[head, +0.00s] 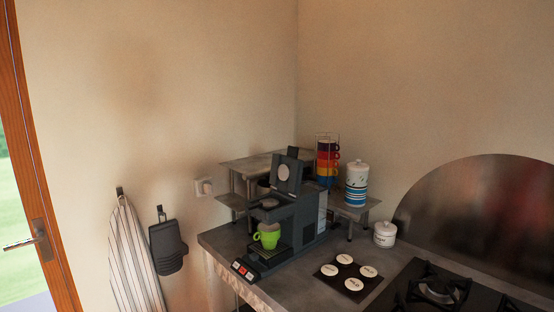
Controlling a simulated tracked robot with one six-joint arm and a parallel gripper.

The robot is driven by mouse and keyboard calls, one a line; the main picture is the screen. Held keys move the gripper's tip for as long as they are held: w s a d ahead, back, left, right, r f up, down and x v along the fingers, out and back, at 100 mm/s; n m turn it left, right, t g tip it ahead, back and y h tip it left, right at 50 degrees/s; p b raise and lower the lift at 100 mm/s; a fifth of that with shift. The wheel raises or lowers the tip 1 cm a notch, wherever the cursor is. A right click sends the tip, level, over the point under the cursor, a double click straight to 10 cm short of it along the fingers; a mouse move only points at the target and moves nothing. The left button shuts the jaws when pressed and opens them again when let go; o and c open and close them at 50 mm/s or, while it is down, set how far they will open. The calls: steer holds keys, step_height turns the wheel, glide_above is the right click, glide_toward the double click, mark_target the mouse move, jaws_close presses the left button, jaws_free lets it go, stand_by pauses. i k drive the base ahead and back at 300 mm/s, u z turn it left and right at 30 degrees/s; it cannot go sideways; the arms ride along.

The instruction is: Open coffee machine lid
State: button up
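The dark grey coffee machine (306,218) stands on the counter near the corner of the room. Its lid (287,173) stands raised and upright above the top of the machine, with a pale round disc on the face turned to me. A lime green cup (267,236) sits on the machine's drip tray, under the spout. My gripper is not in this view.
A grey shelf (250,163) stands behind the machine. A rack of coloured cups (327,160), a striped canister (356,184) and a white lidded pot (385,234) are right of it. A mat with white discs (329,270) and a gas hob (438,290) lie in front.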

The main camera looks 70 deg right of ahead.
mark_target(286, 171)
steer(key=u, duration=0.05)
steer(key=i, duration=2.3)
steer(key=z, duration=2.5)
